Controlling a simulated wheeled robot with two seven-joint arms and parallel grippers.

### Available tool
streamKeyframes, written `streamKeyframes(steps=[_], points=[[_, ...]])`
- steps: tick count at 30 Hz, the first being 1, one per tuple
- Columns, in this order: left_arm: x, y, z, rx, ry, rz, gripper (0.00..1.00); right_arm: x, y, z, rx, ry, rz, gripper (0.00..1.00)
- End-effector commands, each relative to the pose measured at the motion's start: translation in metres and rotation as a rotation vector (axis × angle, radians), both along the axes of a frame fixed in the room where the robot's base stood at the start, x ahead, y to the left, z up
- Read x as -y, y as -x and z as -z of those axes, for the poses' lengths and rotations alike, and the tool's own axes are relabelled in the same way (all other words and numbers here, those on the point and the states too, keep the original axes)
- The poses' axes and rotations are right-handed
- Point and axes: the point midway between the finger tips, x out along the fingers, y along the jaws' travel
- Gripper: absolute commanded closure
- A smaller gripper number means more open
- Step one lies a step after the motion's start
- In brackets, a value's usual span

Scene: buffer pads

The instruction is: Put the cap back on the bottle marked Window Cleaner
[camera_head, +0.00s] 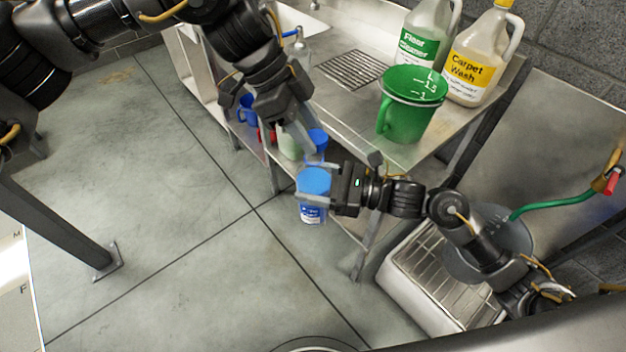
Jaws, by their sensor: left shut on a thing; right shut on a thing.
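A bottle (312,213) with a blue upper part and a blue-and-white label hangs over the floor in front of the steel table. The label is too small to read. My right gripper (318,186) comes from the right and is shut around the bottle's upper part, holding it roughly upright. My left gripper (301,148) reaches down from above and is shut on a small blue cap (317,137). The cap is just above and behind the bottle in the picture, apparently apart from it. The bottle's mouth is not clearly visible.
The steel table (335,100) holds a green jug (410,105), a Floor Cleaner bottle (418,48) and a Carpet Wash bottle (470,70). Containers, including a blue one (247,110), stand on the lower shelf. Open floor lies left.

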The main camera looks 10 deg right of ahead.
Motion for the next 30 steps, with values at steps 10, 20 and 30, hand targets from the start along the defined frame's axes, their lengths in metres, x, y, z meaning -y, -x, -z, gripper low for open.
streamKeyframes(steps=[10, 20, 30], points=[[-0.003, -0.002, 0.0, 0.004, -0.006, 0.0, 0.83, 0.0, 0.0, -0.002, 0.003, -0.003, 0.0, 0.78], [-0.003, -0.002, 0.004, 0.004, -0.006, 0.0, 0.83, 0.0, 0.0, -0.002, 0.003, -0.003, 0.0, 0.78], [-0.003, -0.002, 0.018, 0.003, -0.006, 0.0, 0.83, 0.0, 0.0, -0.002, 0.003, -0.003, 0.0, 0.78]])
